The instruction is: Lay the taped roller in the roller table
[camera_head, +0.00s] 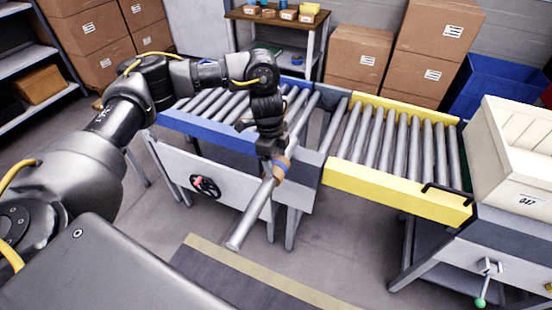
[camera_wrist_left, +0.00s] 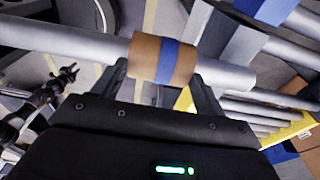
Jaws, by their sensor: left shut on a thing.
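The taped roller (camera_head: 252,215) is a grey metal tube with a brown tape wrap carrying a blue band. My left gripper (camera_head: 280,168) is shut on it at the wrap. The roller is tilted in the head view, its near end hanging out over the floor in front of the table. In the left wrist view the roller (camera_wrist_left: 70,47) crosses between the fingers, with its right end visible and its left end out of frame. The roller table has a blue-railed section (camera_head: 215,132) and a yellow-railed section (camera_head: 400,192). My forearm and hand hide part of the blue section.
A cream crate (camera_head: 520,165) stands at the table's right end. Cardboard boxes (camera_head: 430,60) and a blue bin (camera_head: 495,85) stand behind. A black handwheel (camera_head: 205,187) is on the front panel. A black jointed arm, apparently my right, shows in the wrist view (camera_wrist_left: 35,105).

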